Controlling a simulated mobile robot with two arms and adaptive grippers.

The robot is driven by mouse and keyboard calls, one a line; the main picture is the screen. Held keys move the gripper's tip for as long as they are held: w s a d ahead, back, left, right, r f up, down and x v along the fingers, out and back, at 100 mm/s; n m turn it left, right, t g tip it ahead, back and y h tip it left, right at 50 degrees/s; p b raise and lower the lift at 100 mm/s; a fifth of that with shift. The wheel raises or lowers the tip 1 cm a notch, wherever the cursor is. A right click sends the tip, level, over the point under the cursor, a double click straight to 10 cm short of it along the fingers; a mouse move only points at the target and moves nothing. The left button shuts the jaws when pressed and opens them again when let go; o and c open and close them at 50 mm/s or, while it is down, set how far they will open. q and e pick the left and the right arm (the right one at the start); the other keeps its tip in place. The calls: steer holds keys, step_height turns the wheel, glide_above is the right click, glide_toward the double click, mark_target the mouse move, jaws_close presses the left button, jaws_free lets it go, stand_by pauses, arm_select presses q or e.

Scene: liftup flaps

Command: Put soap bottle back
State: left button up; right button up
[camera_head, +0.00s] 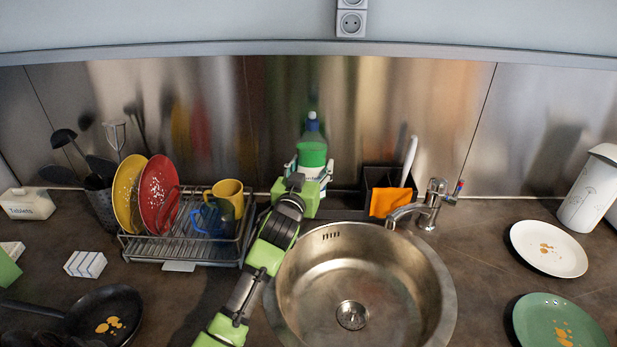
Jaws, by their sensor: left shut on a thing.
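The soap bottle (312,152) is upright behind the sink, near the metal back wall. It has a green body, a blue cap and a pale lower part. My left gripper (311,174) is shut on the bottle, its fingers on either side of the lower part. The gripper and wrist hide the bottle's base, so I cannot tell whether it touches the surface. A dark sink caddy (378,182) with an orange cloth (389,202) and a brush (409,161) is just right of the bottle. My right gripper is not in view.
The round sink (360,245) and its faucet (427,205) lie right of my left arm. A dish rack (185,252) with plates and mugs stands close on the left. A white plate (548,248) and a green plate (560,322) lie at the right.

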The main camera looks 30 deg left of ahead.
arm_select(q)
steer(key=shift+w+a+f, duration=0.4)
steer(key=shift+f, duration=0.15)
steer(key=shift+w+a+f, duration=0.35)
steer(key=shift+f, duration=0.15)
step_height(320, 180, down, 2)
steer(key=shift+f+p, duration=0.2)
steer(key=shift+p, duration=0.15)
steer(key=shift+f, duration=0.4)
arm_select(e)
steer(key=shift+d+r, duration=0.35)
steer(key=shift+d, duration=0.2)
arm_select(q)
steer(key=o, duration=1.5)
steer(key=shift+f, duration=0.2)
steer(key=shift+r, duration=0.15)
